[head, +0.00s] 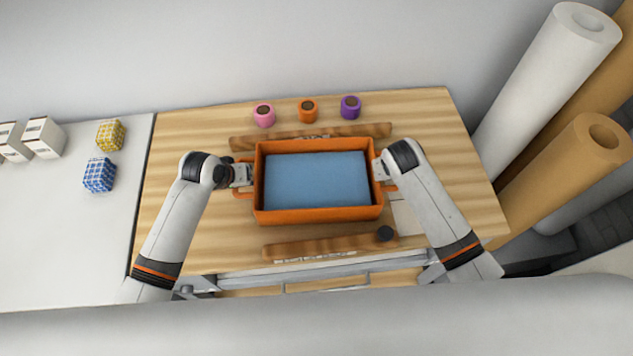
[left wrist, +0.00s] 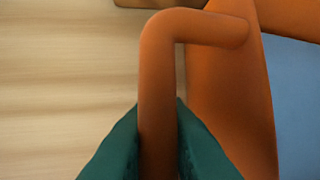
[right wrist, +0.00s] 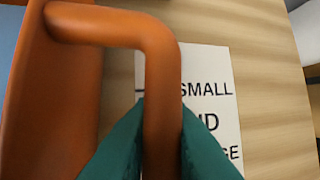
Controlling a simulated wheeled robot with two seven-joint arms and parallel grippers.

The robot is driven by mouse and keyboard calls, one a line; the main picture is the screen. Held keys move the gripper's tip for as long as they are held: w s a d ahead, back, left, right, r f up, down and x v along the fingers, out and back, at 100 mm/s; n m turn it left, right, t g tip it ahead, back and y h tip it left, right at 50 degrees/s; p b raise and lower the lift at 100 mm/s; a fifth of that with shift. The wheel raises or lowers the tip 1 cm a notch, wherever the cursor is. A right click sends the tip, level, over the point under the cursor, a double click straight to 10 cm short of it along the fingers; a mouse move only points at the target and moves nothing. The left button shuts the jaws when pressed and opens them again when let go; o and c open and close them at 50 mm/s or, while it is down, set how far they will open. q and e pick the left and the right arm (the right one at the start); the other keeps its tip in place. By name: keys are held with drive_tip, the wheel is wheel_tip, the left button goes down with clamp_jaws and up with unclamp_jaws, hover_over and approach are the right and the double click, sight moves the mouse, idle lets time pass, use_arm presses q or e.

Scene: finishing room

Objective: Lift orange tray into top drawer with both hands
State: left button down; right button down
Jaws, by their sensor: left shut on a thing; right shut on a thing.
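The orange tray (head: 318,216) with a blue inside bottom (head: 315,180) is over the middle of the wooden worktop, between my two arms. My left gripper (head: 246,175) is shut on the tray's left handle; in the left wrist view the orange handle (left wrist: 157,90) passes between its teal fingers. My right gripper (head: 382,170) is shut on the right handle; the right wrist view shows that handle (right wrist: 162,85) between the fingers. The tray looks roughly level. At the worktop's front edge, a drawer front (head: 325,288) shows partly; how far it is open I cannot tell.
Wooden strips lie behind (head: 345,131) and in front (head: 320,245) of the tray; a dark round knob (head: 385,233) is by the front one. Pink (head: 264,116), orange (head: 308,111) and purple (head: 350,107) spools stand at the back. A printed card (right wrist: 215,120) lies right. Paper rolls (head: 550,70) stand right.

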use_arm(q)
drive_tip(key=shift+w+r, duration=0.1)
drive_tip(key=shift+r, duration=0.15)
use_arm(e)
drive_tip(key=shift+r, duration=0.2)
